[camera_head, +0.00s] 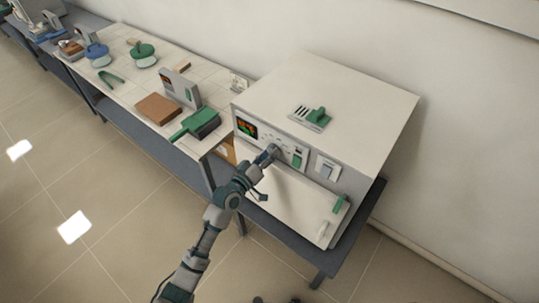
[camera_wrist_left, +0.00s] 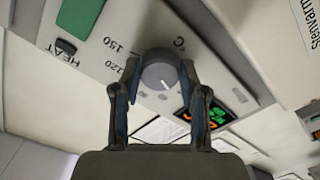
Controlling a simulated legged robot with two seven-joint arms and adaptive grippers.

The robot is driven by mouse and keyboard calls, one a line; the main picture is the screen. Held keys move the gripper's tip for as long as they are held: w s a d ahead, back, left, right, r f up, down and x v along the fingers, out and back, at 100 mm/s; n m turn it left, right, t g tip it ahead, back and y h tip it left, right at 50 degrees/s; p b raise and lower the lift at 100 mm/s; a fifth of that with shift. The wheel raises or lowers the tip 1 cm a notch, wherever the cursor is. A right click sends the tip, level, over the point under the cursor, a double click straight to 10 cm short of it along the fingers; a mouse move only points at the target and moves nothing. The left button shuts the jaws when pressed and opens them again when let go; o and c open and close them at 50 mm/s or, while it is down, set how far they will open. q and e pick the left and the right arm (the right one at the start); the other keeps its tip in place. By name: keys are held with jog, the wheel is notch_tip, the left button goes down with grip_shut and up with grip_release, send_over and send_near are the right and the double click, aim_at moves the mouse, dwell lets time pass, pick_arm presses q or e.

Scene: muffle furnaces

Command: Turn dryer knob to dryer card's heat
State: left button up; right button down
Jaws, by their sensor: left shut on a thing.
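The dryer (camera_head: 340,85) is a white box on a dark stand. Its front panel has a lit display (camera_head: 246,127) and a round grey knob, which my gripper hides in the head view. In the left wrist view the knob (camera_wrist_left: 160,70) sits beside "120", "150" and "°C" marks, with a short white line on its face. My left gripper (camera_head: 270,155) is at the panel; in the wrist view its two fingers (camera_wrist_left: 156,92) are on either side of the knob, shut on it. I cannot tell which thing is the dryer card.
A green piece (camera_head: 318,116) and a slotted plate lie on the dryer top. The left bench holds a green brush-like tool (camera_head: 196,124), a brown block (camera_head: 158,108) and lidded pots.

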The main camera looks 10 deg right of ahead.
pick_arm(q)
jog(key=m, duration=0.7)
jog(key=shift+w+a, duration=0.15)
jog(key=m+p, duration=0.1)
jog(key=m, duration=0.4)
jog(key=shift+r+m, duration=0.1)
jog(key=shift+m, duration=0.2)
jog(key=shift+m+p, duration=0.8)
jog(key=shift+m, duration=1.5)
pick_arm(e)
jog(key=shift+w+d+r, duration=0.1)
jog(key=shift+d+r, duration=0.05)
jog(key=shift+r, duration=0.5)
jog(key=shift+d+r, duration=0.1)
jog(key=shift+r, duration=0.55)
pick_arm(q)
jog(key=o, duration=1.1)
jog(key=shift+o, duration=0.2)
pick_arm(e)
jog(key=shift+d, duration=0.1)
